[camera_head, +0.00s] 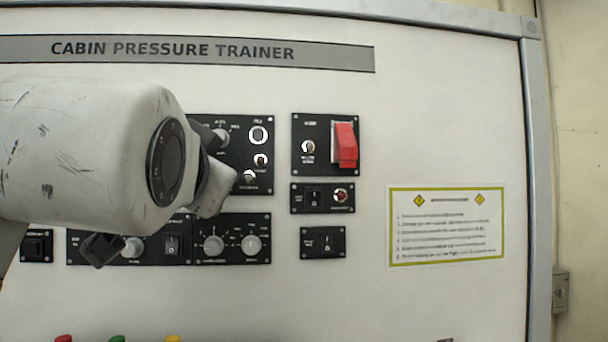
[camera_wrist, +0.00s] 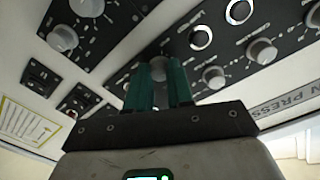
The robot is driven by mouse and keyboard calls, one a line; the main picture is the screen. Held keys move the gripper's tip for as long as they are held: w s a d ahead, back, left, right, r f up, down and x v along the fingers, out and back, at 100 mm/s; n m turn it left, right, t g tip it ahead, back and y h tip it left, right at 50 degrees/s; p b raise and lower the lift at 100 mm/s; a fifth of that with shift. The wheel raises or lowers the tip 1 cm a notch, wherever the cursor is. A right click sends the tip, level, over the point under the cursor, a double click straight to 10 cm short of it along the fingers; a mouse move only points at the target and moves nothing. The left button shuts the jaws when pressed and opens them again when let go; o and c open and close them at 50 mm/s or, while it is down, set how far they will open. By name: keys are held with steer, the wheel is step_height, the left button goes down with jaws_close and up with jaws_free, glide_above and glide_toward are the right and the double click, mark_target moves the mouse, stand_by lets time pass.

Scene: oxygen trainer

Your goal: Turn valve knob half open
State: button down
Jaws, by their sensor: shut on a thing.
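In the wrist view my gripper (camera_wrist: 161,88) has its two teal fingers closed around a small grey knob (camera_wrist: 158,66) on a black control panel (camera_wrist: 236,35). The fingers cover the sides of the knob, so its pointer and angle cannot be read. My arm hides much of that area and the fingertips cannot be made out clearly there.
Other knobs (camera_wrist: 262,50) sit close by on the same panel. A lower panel has two white knobs (camera_head: 250,244). A red switch cover (camera_head: 345,146) and small switch panels (camera_head: 322,242) are to the right. A yellow-bordered notice (camera_head: 446,226) is farther right, with bare board around it.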

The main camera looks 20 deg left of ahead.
steer(key=shift+m, duration=4.8)
steer(key=c, duration=1)
jaws_free()
steer(key=b+v, duration=0.3)
steer(key=v, duration=0.7)
steer(key=shift+s+d+b, duration=0.25)
steer(key=shift+d+b, duration=0.05)
steer(key=shift+b, duration=0.05)
